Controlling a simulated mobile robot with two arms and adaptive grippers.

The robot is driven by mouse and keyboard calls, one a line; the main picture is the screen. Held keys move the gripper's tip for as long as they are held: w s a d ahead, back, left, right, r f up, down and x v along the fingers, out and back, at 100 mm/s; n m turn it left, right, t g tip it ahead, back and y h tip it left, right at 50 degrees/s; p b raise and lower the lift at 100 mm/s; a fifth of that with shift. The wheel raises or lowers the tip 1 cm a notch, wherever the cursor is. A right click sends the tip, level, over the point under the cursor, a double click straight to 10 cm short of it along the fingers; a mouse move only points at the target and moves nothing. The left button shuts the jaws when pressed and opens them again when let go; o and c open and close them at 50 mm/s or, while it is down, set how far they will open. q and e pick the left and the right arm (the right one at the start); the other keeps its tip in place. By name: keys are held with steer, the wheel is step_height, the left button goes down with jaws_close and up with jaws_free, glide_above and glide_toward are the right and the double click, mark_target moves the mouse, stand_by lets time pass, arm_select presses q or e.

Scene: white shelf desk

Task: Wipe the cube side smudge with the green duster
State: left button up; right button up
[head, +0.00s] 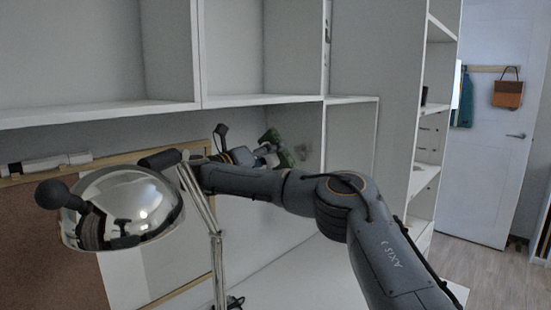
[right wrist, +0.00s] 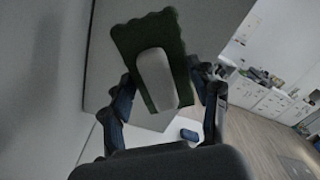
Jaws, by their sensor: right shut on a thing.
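The green duster (head: 283,150) is held up beside the white side panel of the shelf in the head view. In the right wrist view the duster (right wrist: 172,38) shows a dark green pad with a pale grey handle (right wrist: 157,80) between my fingers. My right gripper (right wrist: 167,92) is shut on that handle; in the head view the gripper (head: 262,152) is partly hidden by its own arm. A faint dark smudge (head: 303,152) shows on the panel just right of the duster. I cannot tell whether the pad touches the panel. My left gripper is not in view.
A chrome desk lamp (head: 125,205) stands at the left front, its stem close to my right arm. White shelf compartments (head: 265,100) run above. The white desktop (head: 290,275) below is mostly clear. A door (head: 490,130) is at the far right.

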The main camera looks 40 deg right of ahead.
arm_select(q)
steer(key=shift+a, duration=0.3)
arm_select(e)
steer(key=shift+a, duration=0.1)
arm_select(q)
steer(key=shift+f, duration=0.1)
arm_select(e)
steer(key=shift+a, duration=0.1)
steer(key=shift+a+f+b, duration=0.1)
steer(key=shift+a+b, duration=0.35)
steer(key=shift+a, duration=0.2)
steer(key=shift+s+a, duration=0.15)
steer(key=shift+a, duration=0.65)
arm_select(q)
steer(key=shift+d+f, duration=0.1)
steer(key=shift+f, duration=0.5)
